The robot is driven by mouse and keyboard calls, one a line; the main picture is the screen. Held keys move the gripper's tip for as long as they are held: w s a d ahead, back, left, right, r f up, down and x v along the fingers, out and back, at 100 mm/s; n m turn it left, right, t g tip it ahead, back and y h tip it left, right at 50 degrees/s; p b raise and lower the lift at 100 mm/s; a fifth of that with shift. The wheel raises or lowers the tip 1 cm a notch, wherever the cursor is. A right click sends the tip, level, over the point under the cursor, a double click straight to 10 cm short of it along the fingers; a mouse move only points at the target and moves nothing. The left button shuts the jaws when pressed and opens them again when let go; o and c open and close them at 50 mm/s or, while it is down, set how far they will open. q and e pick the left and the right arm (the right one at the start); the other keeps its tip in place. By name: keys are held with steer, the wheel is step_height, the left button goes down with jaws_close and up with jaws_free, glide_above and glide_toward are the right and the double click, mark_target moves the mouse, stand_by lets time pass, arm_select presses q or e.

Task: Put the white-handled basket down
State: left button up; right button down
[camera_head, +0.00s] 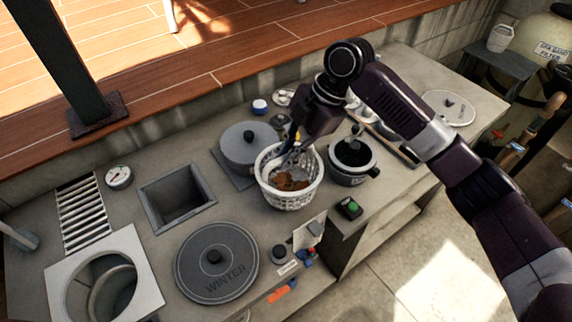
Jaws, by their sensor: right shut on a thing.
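The white basket (288,198) has lattice sides and holds brown debris, perhaps leaves. It is upright near the middle of the counter (350,215), between a grey lidded pot and a dark open pot. My right gripper (291,150) reaches down over its back rim and is shut on the basket's white handle, which the fingers partly hide. I cannot tell whether the basket's bottom touches the counter. My left gripper is not in view.
The grey pot (250,147) stands close behind left, the dark pot (350,180) close on the right. A small black-green box (349,208) lies in front right. A round lid marked WINTER (217,275), a square opening (176,198) and a round skimmer well (75,290) lie left.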

step_height(320, 180, down, 4)
steer(key=shift+p, duration=0.5)
steer(key=c, duration=2)
jaws_free()
steer(key=shift+f, duration=0.1)
steer(key=shift+b+v, duration=1.45)
steer(key=shift+v, duration=4.65)
